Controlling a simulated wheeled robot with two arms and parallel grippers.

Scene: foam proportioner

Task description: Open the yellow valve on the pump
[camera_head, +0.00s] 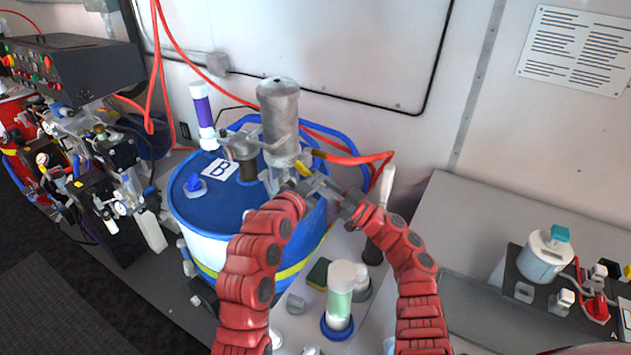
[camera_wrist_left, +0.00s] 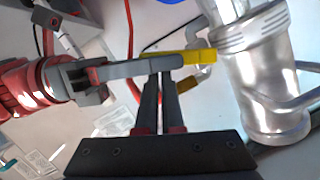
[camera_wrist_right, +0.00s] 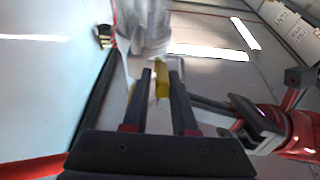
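The pump (camera_head: 279,115) is a silver cylinder standing on top of a blue drum. Its yellow valve handle (camera_head: 302,169) sticks out near the pump's base, and shows in the left wrist view (camera_wrist_left: 201,57) beside the silver body. My right gripper (camera_head: 346,203) reaches it from the right. In the right wrist view its fingers (camera_wrist_right: 161,78) stand on either side of the yellow handle, close to the right finger, with a narrow gap at the left. My left gripper (camera_head: 309,190) is beside it, its fingers (camera_wrist_left: 160,78) closed together and empty, tips near the right gripper's finger.
The blue drum (camera_head: 190,210) carries a purple-and-white tube (camera_head: 202,112) and a "B" label. Red hoses (camera_head: 350,158) run behind the pump. A white-and-green cylinder (camera_head: 340,295) stands in front on the bench. Black equipment (camera_head: 80,70) fills the left; a white canister (camera_head: 546,255) stands at right.

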